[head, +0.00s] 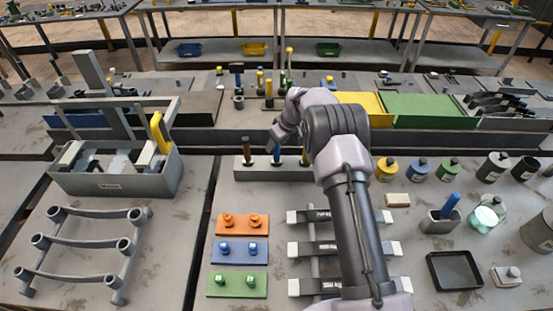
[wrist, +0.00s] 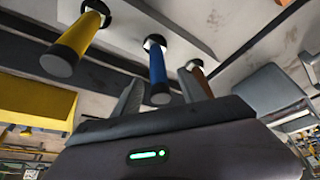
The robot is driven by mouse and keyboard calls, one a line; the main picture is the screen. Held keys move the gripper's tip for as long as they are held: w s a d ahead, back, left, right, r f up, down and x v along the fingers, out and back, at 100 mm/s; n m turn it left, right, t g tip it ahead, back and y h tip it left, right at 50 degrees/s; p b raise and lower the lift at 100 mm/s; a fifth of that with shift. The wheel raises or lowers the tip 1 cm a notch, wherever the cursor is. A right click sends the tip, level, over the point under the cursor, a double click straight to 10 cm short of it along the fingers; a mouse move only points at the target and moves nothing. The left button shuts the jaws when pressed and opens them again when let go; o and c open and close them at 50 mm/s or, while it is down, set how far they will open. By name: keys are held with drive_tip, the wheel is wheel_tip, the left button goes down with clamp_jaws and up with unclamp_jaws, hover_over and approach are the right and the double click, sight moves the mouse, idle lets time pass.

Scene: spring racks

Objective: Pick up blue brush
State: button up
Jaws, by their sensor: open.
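The blue brush (head: 277,153) stands upright with its blue handle up in a light grey block (head: 262,174), between a brown-handled one (head: 248,150) and a yellow-handled one mostly hidden by my arm. In the wrist view the blue handle (wrist: 158,75) hangs in the middle of the picture, with the yellow handle (wrist: 78,45) on the left and the brown handle (wrist: 200,78) on the right. My gripper (wrist: 160,92) is open, with one finger on each side of the blue handle in the picture. Whether the fingers touch it cannot be told.
A grey cup (head: 438,222) on the right holds another blue-handled tool. Several bottles (head: 420,170) stand behind it. A black tray (head: 455,270) lies at the front right. A grey toolbox (head: 115,182) stands at left. Orange, blue and green plates (head: 238,254) lie in front of the block.

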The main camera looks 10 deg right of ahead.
sight(275, 150)
drive_tip(key=x, duration=0.4)
drive_tip(key=shift+d+f, duration=0.1)
drive_tip(key=shift+f, duration=0.35)
drive_tip(key=shift+s+r, duration=0.1)
clamp_jaws()
drive_tip(key=shift+r, duration=0.1)
